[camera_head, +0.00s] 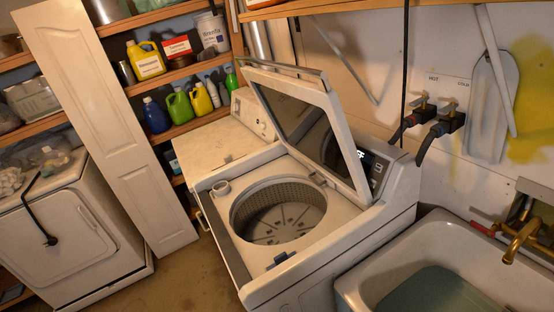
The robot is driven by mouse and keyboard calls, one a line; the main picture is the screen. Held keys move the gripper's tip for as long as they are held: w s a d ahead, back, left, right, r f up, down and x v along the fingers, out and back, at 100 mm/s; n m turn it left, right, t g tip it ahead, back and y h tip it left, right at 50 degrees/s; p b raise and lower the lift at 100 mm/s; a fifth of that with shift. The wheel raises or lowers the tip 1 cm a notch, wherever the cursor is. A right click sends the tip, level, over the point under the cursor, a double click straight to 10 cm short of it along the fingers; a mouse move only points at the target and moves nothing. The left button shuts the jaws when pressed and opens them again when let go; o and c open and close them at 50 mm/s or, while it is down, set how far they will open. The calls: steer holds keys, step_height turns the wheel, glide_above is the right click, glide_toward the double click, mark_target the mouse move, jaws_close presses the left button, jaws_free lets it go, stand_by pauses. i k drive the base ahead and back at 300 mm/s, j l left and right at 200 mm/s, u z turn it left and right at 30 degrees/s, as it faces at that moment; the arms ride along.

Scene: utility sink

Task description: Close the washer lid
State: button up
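The washer (330,237) is a white top-loading machine in the middle of the view. Its lid (338,130) is open, a pale frame around a dark glass pane, standing up and tilted along the control panel side. The round tub (281,212) below is uncovered and looks empty. The control panel (373,168) is partly hidden behind the lid. My gripper does not show in this view, so its distance from the lid and its opening cannot be seen.
A utility sink (352,288) with a brass faucet (522,238) stands close on the right. Hoses and valves (437,122) are on the wall behind. A wooden shelf (320,7) overhangs the lid. A pale panel door (110,120) and another white machine (70,240) stand left. Floor (185,270) is free in front.

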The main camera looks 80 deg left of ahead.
mark_target(308, 119)
steer(key=k+u, duration=0.1)
steer(key=u, duration=0.4)
steer(key=j+u, duration=0.15)
steer(key=u, duration=0.35)
steer(key=k+j+u, duration=0.1)
steer(key=u, duration=0.4)
steer(key=j+u, duration=0.15)
steer(key=u, duration=0.35)
steer(key=i+l, duration=1.1)
